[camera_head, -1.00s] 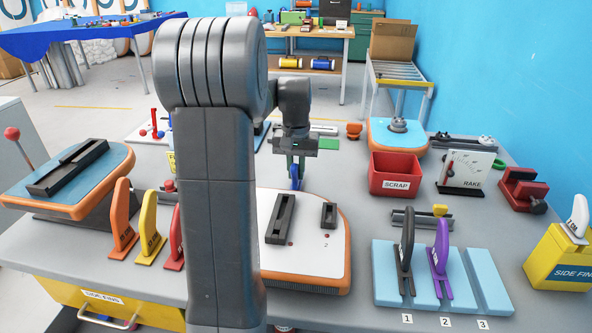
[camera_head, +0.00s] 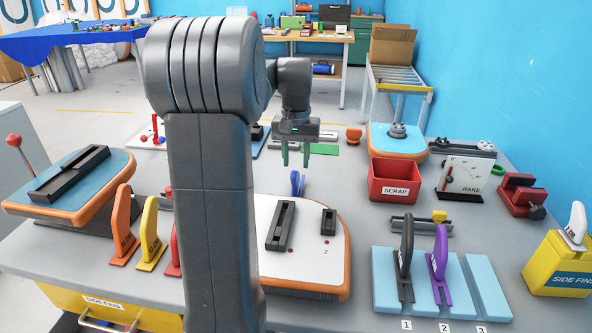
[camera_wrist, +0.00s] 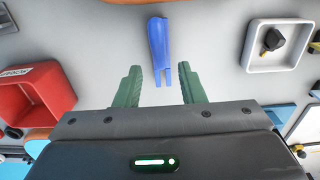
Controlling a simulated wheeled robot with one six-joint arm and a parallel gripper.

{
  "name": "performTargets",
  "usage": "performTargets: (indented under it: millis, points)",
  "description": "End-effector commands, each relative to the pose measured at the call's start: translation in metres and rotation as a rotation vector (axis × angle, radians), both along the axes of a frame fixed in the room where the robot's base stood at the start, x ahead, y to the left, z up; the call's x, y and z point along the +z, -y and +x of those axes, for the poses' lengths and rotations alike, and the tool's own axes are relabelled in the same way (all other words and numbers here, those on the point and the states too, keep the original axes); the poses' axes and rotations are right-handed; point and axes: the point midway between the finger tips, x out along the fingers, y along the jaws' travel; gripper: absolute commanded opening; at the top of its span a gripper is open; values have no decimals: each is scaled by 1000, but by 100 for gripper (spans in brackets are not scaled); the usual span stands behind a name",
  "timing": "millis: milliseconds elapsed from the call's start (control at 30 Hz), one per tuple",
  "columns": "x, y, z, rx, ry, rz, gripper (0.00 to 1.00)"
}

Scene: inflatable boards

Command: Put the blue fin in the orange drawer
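A slim blue piece (camera_head: 297,182), likely the blue fin, is on the grey bench just behind the white orange-edged board. In the wrist view the blue piece (camera_wrist: 160,45) shows a forked near end and lies ahead of the fingertips, between their lines. My gripper (camera_head: 295,157) is open and empty above it; its green fingers (camera_wrist: 158,85) are spread and do not touch it. No clearly orange drawer shows; a yellow drawer (camera_head: 60,296) with a handle and a SIDE FINS label is under the bench at lower left, seemingly shut.
A red SCRAP bin (camera_head: 395,191) stands right of the gripper. Grey (camera_head: 405,257) and purple (camera_head: 438,258) fins stand in pale blue holders at front right. Orange (camera_head: 122,230) and yellow (camera_head: 151,235) fins stand at front left. My arm hides part of the bench.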

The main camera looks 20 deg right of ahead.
Motion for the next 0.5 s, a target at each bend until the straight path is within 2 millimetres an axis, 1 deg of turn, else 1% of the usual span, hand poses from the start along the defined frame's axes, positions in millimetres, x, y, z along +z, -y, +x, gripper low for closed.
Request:
performTargets:
  millis: [33, 200, 300, 367, 500]
  points:
    - [14, 0, 1, 0, 3, -2, 36]
    - [44, 0, 1, 0, 2, -1, 36]
    - [55, 0, 1, 0, 1, -1, 36]
    - [60, 0, 0, 0, 2, -1, 40]
    - [68, -3, -4, -1, 25, -17, 40]
